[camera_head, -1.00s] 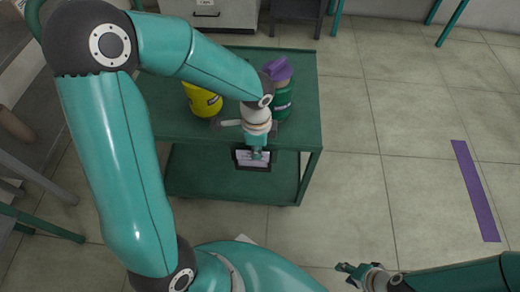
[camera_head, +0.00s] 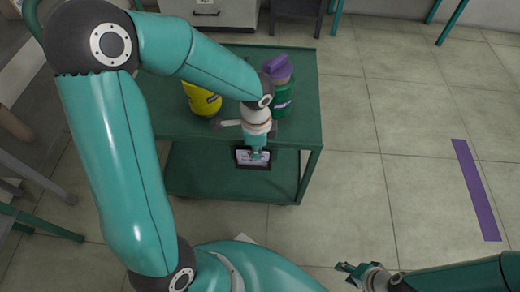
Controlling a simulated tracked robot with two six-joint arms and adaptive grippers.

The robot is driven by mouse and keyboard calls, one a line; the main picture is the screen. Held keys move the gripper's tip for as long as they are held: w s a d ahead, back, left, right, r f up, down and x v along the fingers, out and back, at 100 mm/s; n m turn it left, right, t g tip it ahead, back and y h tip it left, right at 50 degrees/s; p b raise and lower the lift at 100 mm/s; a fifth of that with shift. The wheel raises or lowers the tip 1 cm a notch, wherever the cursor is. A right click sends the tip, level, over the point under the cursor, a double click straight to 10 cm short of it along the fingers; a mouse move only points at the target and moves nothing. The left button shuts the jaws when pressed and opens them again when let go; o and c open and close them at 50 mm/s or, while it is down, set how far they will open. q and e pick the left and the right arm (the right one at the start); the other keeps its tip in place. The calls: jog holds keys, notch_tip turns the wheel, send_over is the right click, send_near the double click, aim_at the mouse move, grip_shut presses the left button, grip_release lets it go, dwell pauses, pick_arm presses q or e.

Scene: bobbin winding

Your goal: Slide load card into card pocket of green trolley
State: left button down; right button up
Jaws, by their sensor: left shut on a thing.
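The green trolley (camera_head: 304,107) stands ahead of me with an upper and a lower deck. At its front edge hangs a dark-framed card pocket (camera_head: 238,164). The white load card (camera_head: 245,156) shows within the outline of the pocket; I cannot tell how deep it sits. My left gripper (camera_head: 256,156) reaches down over the trolley's front edge and is shut on the card, hiding part of it. My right gripper (camera_head: 351,274) is low at the bottom right, away from the trolley, with nothing visible in it; its fingers look apart.
On the upper deck stand a yellow container (camera_head: 203,99) and a green bottle with a purple cap (camera_head: 277,68). A grey cabinet (camera_head: 222,12) is behind. A purple strip (camera_head: 475,190) lies on the floor at right.

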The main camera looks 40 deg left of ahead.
pick_arm(q)
jog(key=c, duration=1.2)
grip_release()
jog(key=shift+c, duration=0.2)
notch_tip(320, 180, up, 12)
